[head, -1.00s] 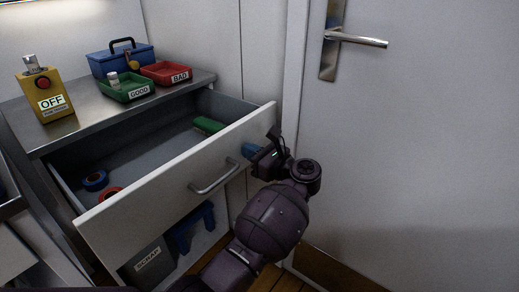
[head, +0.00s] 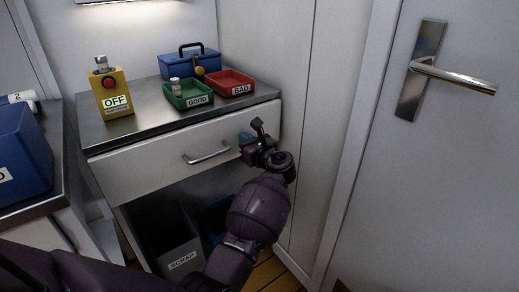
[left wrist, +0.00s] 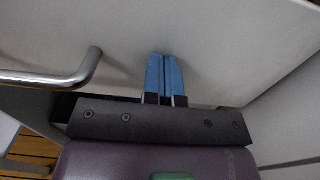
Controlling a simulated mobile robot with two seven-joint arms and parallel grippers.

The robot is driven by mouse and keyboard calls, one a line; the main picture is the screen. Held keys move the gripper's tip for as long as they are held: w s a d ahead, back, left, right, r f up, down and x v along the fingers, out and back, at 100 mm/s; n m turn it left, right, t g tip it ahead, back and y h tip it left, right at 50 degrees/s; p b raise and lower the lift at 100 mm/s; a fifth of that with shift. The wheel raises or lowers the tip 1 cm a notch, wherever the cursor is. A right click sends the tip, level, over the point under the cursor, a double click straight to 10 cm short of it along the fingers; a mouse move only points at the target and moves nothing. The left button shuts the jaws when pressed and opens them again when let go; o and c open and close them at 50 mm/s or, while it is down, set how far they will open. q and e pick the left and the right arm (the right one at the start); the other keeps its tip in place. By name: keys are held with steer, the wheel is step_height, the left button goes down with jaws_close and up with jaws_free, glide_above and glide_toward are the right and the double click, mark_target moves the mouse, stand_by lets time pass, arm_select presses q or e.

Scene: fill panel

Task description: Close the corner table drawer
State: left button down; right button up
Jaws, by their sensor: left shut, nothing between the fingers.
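The corner table drawer (head: 140,171) has a white front with a metal bar handle (head: 206,153). Its front now sits flush or nearly flush under the metal table top, and its inside is hidden. My left gripper (head: 246,146) is at the right part of the drawer front, right of the handle. In the left wrist view its blue fingers (left wrist: 165,75) are together and empty, pointing at the white front, touching or very close to it. The handle (left wrist: 55,78) lies left of the fingers there. My right gripper is not in view.
On the table top (head: 140,130) stand a yellow OFF box (head: 113,92), a green GOOD tray (head: 188,100), a red BAD tray (head: 236,88) and a blue padlocked box (head: 190,64). A SCRAP bin (head: 172,245) stands below. A door (head: 440,170) is at right.

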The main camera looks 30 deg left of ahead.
arm_select(q)
steer(key=shift+r+x, duration=0.25)
steer(key=shift+x, duration=0.8)
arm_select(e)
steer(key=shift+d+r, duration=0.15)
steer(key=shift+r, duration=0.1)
arm_select(q)
steer(key=shift+r, duration=0.15)
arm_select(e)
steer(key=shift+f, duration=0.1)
arm_select(q)
steer(key=p+v, duration=0.1)
steer(key=v, duration=0.7)
steer(key=shift+f, duration=0.35)
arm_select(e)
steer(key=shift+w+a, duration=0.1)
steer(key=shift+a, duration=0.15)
